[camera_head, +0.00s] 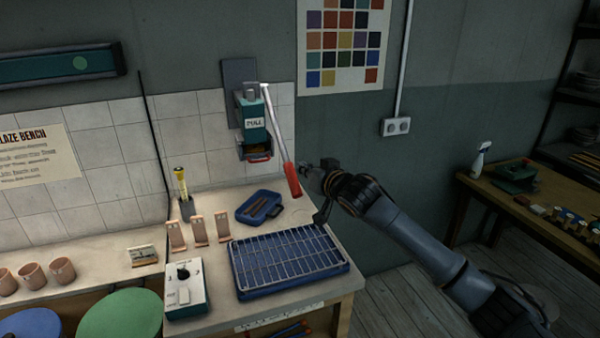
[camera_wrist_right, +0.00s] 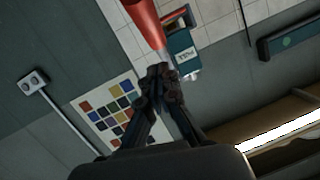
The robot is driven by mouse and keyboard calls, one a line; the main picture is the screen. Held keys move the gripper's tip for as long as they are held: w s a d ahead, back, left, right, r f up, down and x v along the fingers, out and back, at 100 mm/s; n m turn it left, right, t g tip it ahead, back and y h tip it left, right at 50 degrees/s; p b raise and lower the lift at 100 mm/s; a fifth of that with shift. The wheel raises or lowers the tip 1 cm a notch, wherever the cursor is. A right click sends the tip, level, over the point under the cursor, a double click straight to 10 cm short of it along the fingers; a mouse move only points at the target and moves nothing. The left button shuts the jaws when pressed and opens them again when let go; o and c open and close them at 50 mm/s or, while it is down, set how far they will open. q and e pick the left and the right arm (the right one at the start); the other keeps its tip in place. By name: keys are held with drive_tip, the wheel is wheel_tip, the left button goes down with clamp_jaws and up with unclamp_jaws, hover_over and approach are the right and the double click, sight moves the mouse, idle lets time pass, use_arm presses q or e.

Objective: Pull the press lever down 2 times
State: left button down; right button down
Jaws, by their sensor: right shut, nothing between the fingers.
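The press (camera_head: 253,120) is a teal box marked PULL, mounted on a grey plate on the tiled wall. Its lever has a thin metal rod and a red grip (camera_head: 291,180), and it slants down to the right. My right gripper (camera_head: 305,169) is just right of the red grip, shut and empty. In the right wrist view the red grip (camera_wrist_right: 145,22) is at the top, and the rod runs down to the shut fingertips (camera_wrist_right: 161,74). I cannot tell whether they touch the lever. The press (camera_wrist_right: 183,50) is behind it. My left gripper is not in view.
Below the lever, the bench holds a blue tray with a wire rack (camera_head: 290,262), a small blue tray (camera_head: 259,206), a switch box (camera_head: 186,290) and upright clay pieces (camera_head: 199,231). A wooden table (camera_head: 545,215) stands at the right.

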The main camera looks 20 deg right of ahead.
sight(297, 187)
drive_tip(key=shift+w+a+f+p, duration=0.25)
drive_tip(key=shift+w+f, duration=0.25)
drive_tip(key=shift+f, duration=0.35)
drive_tip(key=shift+w+a+f+p, duration=0.2)
drive_tip(key=shift+w+f, duration=0.25)
drive_tip(key=shift+f, duration=0.35)
drive_tip(key=shift+t, duration=0.6)
drive_tip(key=f+b, duration=0.1)
drive_tip(key=b, duration=0.1)
drive_tip(key=w+f+b, duration=0.1)
drive_tip(key=b, duration=0.1)
drive_tip(key=f+b, duration=0.2)
drive_tip(key=shift+w, duration=0.25)
drive_tip(key=shift+w+f+b, duration=0.35)
drive_tip(key=shift+b, duration=0.3)
drive_tip(key=shift+r, duration=0.15)
